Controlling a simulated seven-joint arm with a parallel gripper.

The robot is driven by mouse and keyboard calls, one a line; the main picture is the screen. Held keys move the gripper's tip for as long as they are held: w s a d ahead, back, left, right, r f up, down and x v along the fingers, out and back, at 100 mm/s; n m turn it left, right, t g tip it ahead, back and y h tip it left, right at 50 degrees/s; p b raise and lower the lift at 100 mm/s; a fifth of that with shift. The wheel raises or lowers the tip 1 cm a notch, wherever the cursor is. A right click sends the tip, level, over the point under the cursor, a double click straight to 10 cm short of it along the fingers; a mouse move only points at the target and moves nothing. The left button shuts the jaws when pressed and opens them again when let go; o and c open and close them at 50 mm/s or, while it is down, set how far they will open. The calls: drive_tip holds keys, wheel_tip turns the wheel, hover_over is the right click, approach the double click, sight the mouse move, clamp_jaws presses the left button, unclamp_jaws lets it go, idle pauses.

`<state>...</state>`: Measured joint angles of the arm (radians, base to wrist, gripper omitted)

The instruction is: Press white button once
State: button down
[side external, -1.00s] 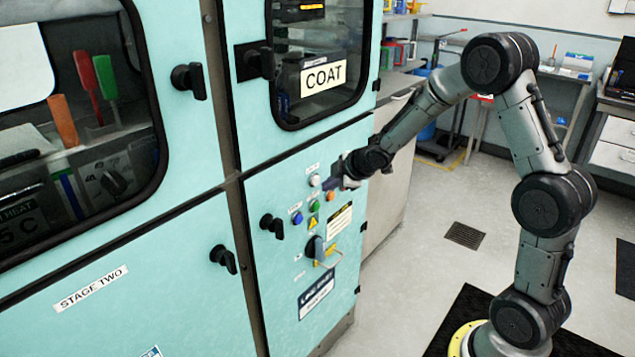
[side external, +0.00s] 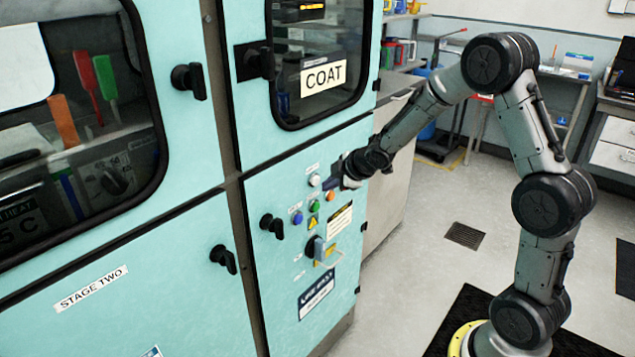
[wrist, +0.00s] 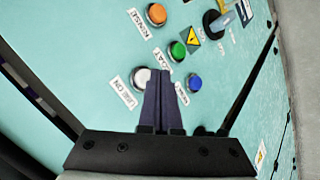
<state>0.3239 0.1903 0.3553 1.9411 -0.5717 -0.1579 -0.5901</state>
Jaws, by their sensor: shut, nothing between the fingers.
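The white button (side external: 314,180) is the top round button on the turquoise cabinet's control panel. In the wrist view the white button (wrist: 142,77) lies just left of my fingertips, and the fingers hide part of its right side. My gripper (side external: 328,183) is at the panel, close to the right of the white button in the side view. In the wrist view my gripper (wrist: 164,78) has its dark fingers together, with nothing between them. I cannot tell whether the fingertips touch the button.
A green button (wrist: 177,51), a blue button (wrist: 194,83) and an orange button (wrist: 156,14) sit close by. Below them on the panel is a rotary switch (side external: 314,248). A black door handle (side external: 272,225) sticks out to the left.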

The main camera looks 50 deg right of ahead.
drive_tip(key=shift+w, duration=0.15)
idle(0.7)
drive_tip(key=shift+w, duration=0.3)
drive_tip(key=shift+w, duration=0.45)
idle(0.8)
drive_tip(key=shift+s, duration=0.85)
drive_tip(key=s, duration=0.5)
idle(0.3)
idle(0.5)
